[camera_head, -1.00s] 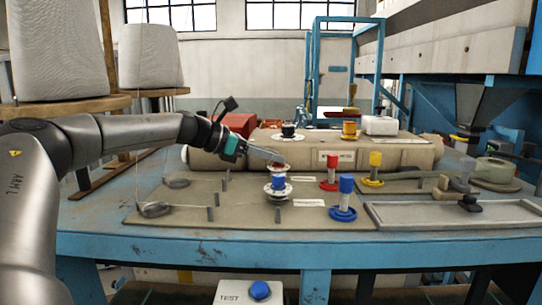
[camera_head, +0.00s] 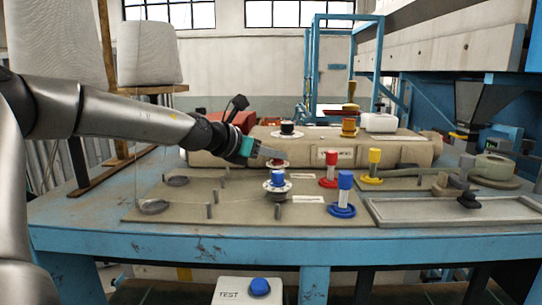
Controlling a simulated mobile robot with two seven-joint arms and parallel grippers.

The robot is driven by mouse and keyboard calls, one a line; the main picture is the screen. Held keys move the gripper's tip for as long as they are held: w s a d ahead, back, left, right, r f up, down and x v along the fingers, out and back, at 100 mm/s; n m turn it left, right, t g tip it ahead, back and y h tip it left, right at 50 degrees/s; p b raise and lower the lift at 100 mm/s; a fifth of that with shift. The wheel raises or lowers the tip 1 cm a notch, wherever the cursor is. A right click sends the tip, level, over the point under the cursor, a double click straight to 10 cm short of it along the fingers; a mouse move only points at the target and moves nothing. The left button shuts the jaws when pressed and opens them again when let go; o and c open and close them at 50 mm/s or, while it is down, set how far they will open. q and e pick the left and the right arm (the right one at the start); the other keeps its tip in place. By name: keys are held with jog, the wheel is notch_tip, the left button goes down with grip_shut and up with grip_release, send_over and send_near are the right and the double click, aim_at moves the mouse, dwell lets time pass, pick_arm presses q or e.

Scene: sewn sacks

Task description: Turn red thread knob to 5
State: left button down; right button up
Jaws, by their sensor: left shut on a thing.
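The red thread knob (camera_head: 277,164) sits on a pale round dial towards the back of the beige plate (camera_head: 237,211). My left gripper (camera_head: 271,155) comes in from the left and is shut on the red knob. The fingers cover much of the knob's top, and the dial's markings are too small to read. The blue thread knob (camera_head: 278,179) stands on its own white dial just in front, apart from my gripper. My right gripper is not in view.
Red (camera_head: 331,170), yellow (camera_head: 372,167) and blue (camera_head: 344,190) posts stand to the right. A grey tray (camera_head: 420,218) lies at the right front.

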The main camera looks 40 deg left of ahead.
pick_arm(q)
jog(key=shift+d+f+n+y+b, duration=0.1)
jog(key=shift+d+n+y+b, duration=0.15)
jog(key=shift+n+y, duration=0.95)
jog(key=shift+y, duration=0.3)
jog(key=shift+d+n+y, duration=0.15)
jog(key=shift+n+y, duration=0.45)
jog(key=shift+d+n+g+y+p, duration=0.1)
jog(key=shift+n+g+y+p, duration=0.5)
jog(key=shift+n+y+p, duration=0.45)
jog(key=shift+y, duration=0.25)
jog(key=c, duration=0.6)
grip_release()
jog(key=shift+w, duration=0.1)
jog(key=shift+c, duration=0.2)
